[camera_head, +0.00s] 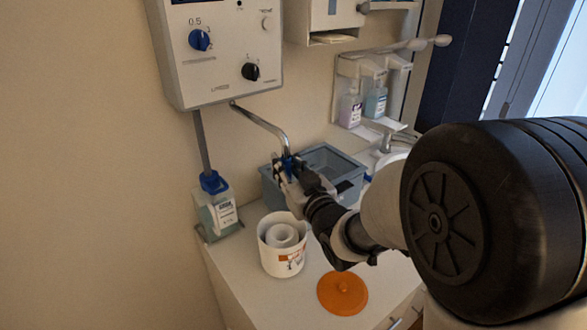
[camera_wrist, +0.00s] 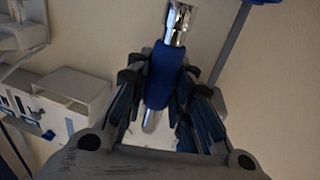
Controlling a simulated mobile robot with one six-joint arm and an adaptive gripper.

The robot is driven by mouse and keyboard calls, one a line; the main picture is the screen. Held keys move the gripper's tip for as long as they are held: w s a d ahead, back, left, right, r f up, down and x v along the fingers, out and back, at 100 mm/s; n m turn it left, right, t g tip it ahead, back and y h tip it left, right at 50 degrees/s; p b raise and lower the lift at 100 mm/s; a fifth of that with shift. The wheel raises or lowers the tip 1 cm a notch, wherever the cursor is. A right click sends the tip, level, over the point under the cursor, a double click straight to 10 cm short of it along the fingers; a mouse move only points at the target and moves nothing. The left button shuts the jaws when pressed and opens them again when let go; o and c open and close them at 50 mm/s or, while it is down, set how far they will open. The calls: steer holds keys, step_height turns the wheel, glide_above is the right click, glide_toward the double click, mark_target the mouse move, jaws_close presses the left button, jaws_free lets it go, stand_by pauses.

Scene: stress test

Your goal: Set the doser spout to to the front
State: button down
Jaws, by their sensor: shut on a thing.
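The doser (camera_head: 222,50) is a pale wall box with a blue knob and a black knob. Its chrome spout (camera_head: 262,122) runs from the underside of the box down to the right. The spout end carries a blue sleeve, which shows in the wrist view (camera_wrist: 163,78). My gripper (camera_head: 287,168) is at the spout end, shut on the blue sleeve. In the wrist view the fingers (camera_wrist: 160,95) sit on both sides of the sleeve, and the chrome tube shows above and below it. The spout end lies over the left part of the grey-blue tub (camera_head: 335,158).
A white bucket with a roll inside (camera_head: 284,262) and an orange lid (camera_head: 342,293) stand on the counter (camera_head: 240,275) below my arm. A blue-capped bottle (camera_head: 218,212) is at the left. Dispenser bottles (camera_head: 375,104) and a tap (camera_head: 388,132) are behind.

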steer(key=shift+s+a+f+b, duration=0.25)
steer(key=shift+s+a+b, duration=0.15)
steer(key=shift+s+a, duration=0.2)
steer(key=c, duration=1.8)
jaws_free()
steer(key=shift+s+d, duration=0.1)
steer(key=shift+o, duration=0.7)
steer(key=shift+s+r, duration=0.1)
steer(key=shift+r, duration=0.05)
steer(key=shift+o, duration=1.3)
steer(key=shift+r, duration=0.1)
